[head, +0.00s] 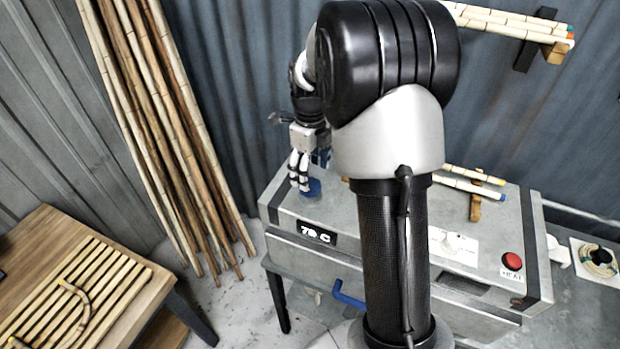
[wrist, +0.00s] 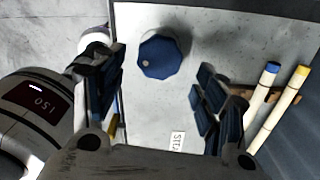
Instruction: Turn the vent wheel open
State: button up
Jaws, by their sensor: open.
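The vent wheel is a blue, many-sided knob (wrist: 160,56) on the flat grey top of the steam box (head: 290,220). In the head view the wheel (head: 311,190) sits near the box's left end, partly hidden by my gripper. My gripper (head: 300,180) points down just above or beside the wheel. In the wrist view my gripper (wrist: 160,100) is open, with its blue-padded fingers apart. The wheel lies between the fingers' lines, toward the top of that view, and no contact shows. A pale dot marks the wheel's face.
Two rattan poles with yellow and blue tips (wrist: 275,110) rest on a wooden support on the box. A red button (head: 512,260) and a temperature display (head: 316,232) are on the box front. Long poles (head: 165,130) lean on the wall at left.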

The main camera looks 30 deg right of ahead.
aim_at(310, 185)
notch_tip(310, 185, up, 8)
jog(key=shift+f, duration=0.15)
dwell(0.5)
